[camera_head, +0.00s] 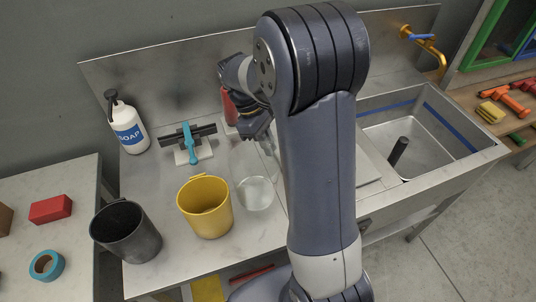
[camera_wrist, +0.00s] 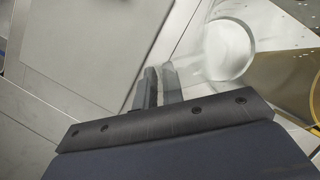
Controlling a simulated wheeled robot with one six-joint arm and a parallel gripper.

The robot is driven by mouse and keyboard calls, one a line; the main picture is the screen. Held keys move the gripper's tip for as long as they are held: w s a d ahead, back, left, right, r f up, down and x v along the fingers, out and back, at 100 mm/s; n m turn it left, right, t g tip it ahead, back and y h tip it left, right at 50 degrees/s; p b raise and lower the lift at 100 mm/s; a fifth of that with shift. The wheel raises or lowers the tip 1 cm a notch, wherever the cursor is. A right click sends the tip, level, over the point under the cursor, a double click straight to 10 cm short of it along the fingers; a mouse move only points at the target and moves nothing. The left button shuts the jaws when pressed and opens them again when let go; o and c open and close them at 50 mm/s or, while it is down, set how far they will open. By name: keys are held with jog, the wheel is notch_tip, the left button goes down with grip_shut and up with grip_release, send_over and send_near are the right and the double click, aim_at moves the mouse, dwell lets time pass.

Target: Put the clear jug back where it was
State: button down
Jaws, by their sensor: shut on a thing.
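The clear jug (camera_head: 254,192) is upright at the steel counter, just right of the yellow jug (camera_head: 205,207). It is see-through, and my arm hides part of its right side. My gripper (camera_head: 264,138) is shut on it near its handle side; the arm partly hides the hold. In the wrist view the fingers (camera_wrist: 158,88) are close together beside the clear jug (camera_wrist: 228,50), whose round outline shows. I cannot tell whether its base touches the counter.
A black jug (camera_head: 126,232) stands left of the yellow one. A soap bottle (camera_head: 127,122), a blue-handled squeegee (camera_head: 189,143) and a red object (camera_head: 229,106) are behind. The sink (camera_head: 415,145) is at the right. A left table holds a red block (camera_head: 51,208) and blue tape (camera_head: 46,265).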

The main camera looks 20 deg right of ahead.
jog(key=shift+f, duration=2.25)
jog(key=shift+f, duration=0.2)
jog(key=c, duration=1.5)
grip_release()
jog(key=v, duration=1.2)
jog(key=shift+r+b, duration=0.15)
jog(key=shift+b, duration=0.15)
